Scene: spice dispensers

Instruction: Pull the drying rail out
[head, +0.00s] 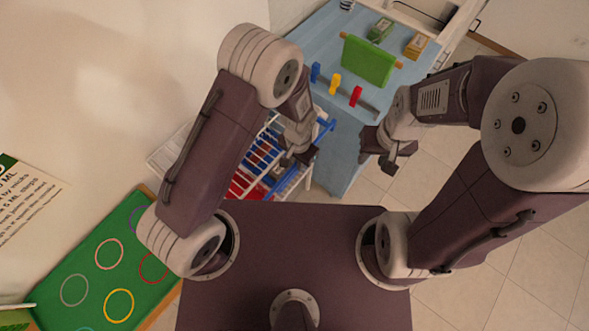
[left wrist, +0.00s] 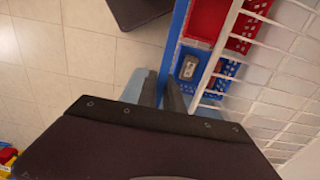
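No part is plainly marked as the drying rail. A white wire rack (head: 168,150) with blue and red parts stands left of the blue table, partly hidden by my left arm. My left gripper (head: 305,157) is low over the rack's right end, near a blue bar (head: 326,127). In the left wrist view its two dark fingers (left wrist: 161,97) are close together, with a blue edge (left wrist: 174,45) running down to them. I cannot tell whether they grip it. My right gripper (head: 383,158) looks open and empty, beside the table's front right.
The blue table (head: 318,38) holds a green cloth on a wooden rod (head: 368,62), blue, yellow and red pegs (head: 335,85) and small boxes (head: 416,45). A green board with rings (head: 88,275) lies at lower left. Tiled floor (head: 490,215) is open at right.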

